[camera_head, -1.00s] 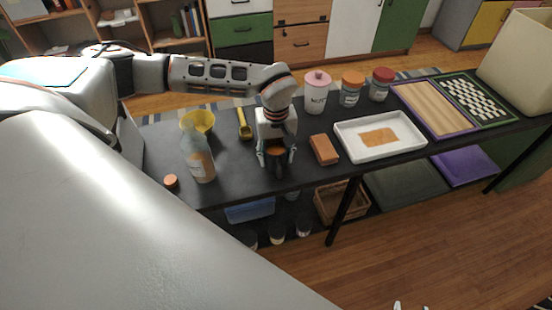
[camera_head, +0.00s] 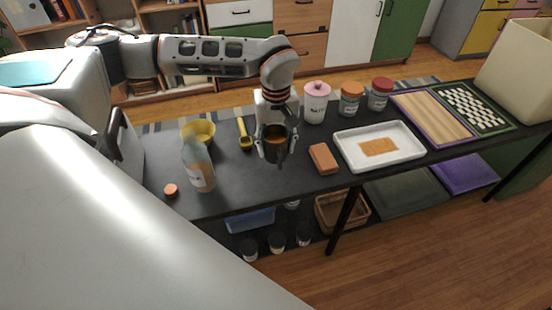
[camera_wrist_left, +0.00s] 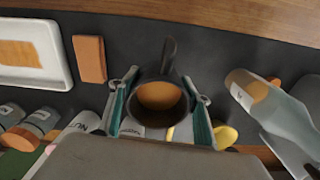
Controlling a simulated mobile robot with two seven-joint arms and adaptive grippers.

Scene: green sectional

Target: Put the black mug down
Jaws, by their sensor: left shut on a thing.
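My left gripper (camera_head: 274,146) is shut on the black mug (camera_wrist_left: 174,60), with one finger on each side of it. In the head view the mug (camera_head: 275,135) is upright over the dark tabletop, between the yellow scoop and the brown block. Its handle points toward the table's front edge. An orange-brown content or inside shows in its opening. I cannot tell whether its base touches the table. My right gripper is not in view.
On the black table (camera_head: 240,184) stand a bottle (camera_head: 199,168), a yellow bowl (camera_head: 203,130), a yellow scoop (camera_head: 244,134), a brown block (camera_head: 323,158), a white tray (camera_head: 352,146) and several jars. Bare tabletop lies between the bottle and the block.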

